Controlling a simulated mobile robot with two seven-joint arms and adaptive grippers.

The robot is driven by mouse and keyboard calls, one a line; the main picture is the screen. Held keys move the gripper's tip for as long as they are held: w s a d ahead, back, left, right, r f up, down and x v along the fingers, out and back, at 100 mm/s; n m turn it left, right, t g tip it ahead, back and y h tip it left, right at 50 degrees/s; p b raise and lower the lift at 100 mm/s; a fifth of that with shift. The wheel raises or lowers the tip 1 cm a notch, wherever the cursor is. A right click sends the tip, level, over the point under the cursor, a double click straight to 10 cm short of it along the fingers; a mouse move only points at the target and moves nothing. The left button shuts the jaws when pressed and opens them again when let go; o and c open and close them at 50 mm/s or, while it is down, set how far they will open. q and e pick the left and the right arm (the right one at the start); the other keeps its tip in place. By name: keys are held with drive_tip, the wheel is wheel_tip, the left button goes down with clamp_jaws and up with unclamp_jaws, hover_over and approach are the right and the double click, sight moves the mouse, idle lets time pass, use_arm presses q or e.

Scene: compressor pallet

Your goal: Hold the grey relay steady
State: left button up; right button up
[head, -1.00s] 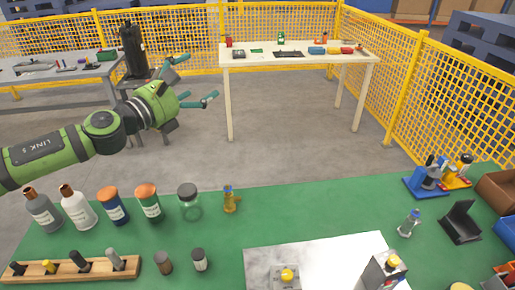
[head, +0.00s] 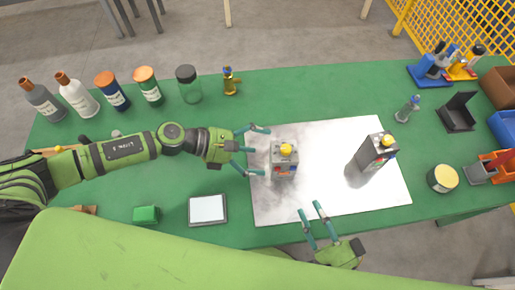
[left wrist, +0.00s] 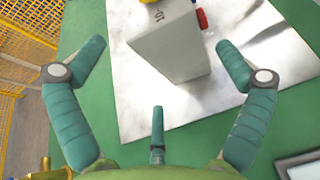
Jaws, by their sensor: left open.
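The grey relay (head: 285,168) is a light grey box with a yellow knob on top. It stands upright near the left side of the metal plate. My left gripper (head: 258,151) is open just left of the relay, its fingers pointing at it. In the left wrist view the relay (left wrist: 172,50) lies ahead between the spread fingers (left wrist: 160,45), with a gap on both sides and nothing gripped. My right gripper (head: 310,207) is open and empty above the plate's front edge, in front of and right of the relay.
The metal plate (head: 330,195) lies on the green table (head: 300,88). A darker box with a yellow knob (head: 376,153) stands on the plate's right. Several bottles (head: 112,92) line the back left. A tablet (head: 207,210) and a green block (head: 146,214) lie front left.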

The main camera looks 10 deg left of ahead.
sight(282, 157)
use_arm(q)
drive_tip(key=shift+s+d+f, duration=0.1)
drive_tip(key=shift+d+f, duration=0.15)
drive_tip(key=shift+d, duration=0.05)
drive_tip(key=shift+x, duration=3.2)
drive_tip(key=shift+c, duration=0.4)
drive_tip(key=c, duration=1.2)
use_arm(e)
clamp_jaws()
use_arm(q)
drive_tip(key=shift+a+f, duration=0.1)
